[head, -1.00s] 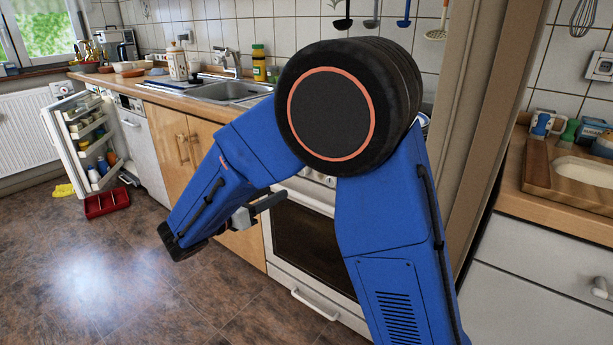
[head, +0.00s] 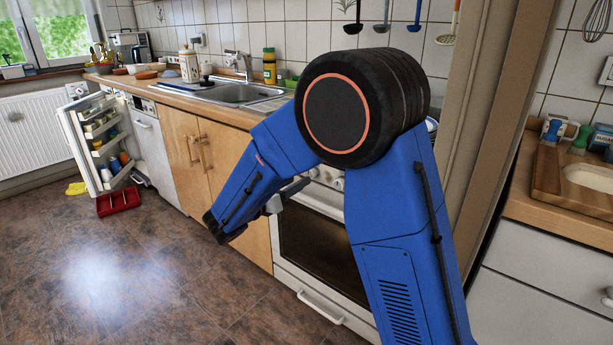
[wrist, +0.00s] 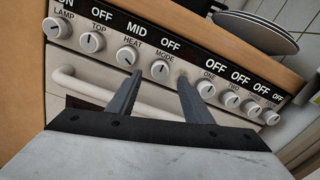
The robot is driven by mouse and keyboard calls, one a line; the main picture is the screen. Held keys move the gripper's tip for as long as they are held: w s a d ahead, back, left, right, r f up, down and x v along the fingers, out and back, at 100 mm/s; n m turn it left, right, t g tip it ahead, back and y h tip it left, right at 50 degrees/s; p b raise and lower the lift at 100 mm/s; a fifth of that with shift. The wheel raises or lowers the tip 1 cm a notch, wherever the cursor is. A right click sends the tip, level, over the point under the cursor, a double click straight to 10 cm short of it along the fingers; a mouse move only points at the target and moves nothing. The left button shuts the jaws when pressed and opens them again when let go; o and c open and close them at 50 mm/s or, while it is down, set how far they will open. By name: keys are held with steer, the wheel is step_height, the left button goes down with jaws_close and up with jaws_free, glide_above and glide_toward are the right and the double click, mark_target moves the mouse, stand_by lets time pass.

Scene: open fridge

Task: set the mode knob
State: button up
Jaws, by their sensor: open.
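The mode knob (wrist: 160,69) is a round pale knob on the oven's control panel, with "MODE" printed above it and "OFF" on the dark strip over that. My gripper (wrist: 160,77) is open and empty. In the wrist view its two dark fingers point at the panel, one to each side of the mode knob's lower part. I cannot tell how far the fingertips are from the panel, and no touch shows. In the head view my gripper (head: 289,194) is partly hidden by my arm, in front of the oven (head: 315,240).
Left of the mode knob are the heat knob (wrist: 127,55), reading MID, the top knob (wrist: 92,41) and the lamp knob (wrist: 57,28). Several more knobs run to the right, starting with knob one (wrist: 206,88). An oven handle (wrist: 85,85) runs below. Plates (wrist: 255,32) stand above.

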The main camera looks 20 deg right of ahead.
mark_target(308, 174)
steer(key=shift+x, duration=3.1)
steer(key=shift+c, duration=0.7)
steer(key=c, duration=0.9)
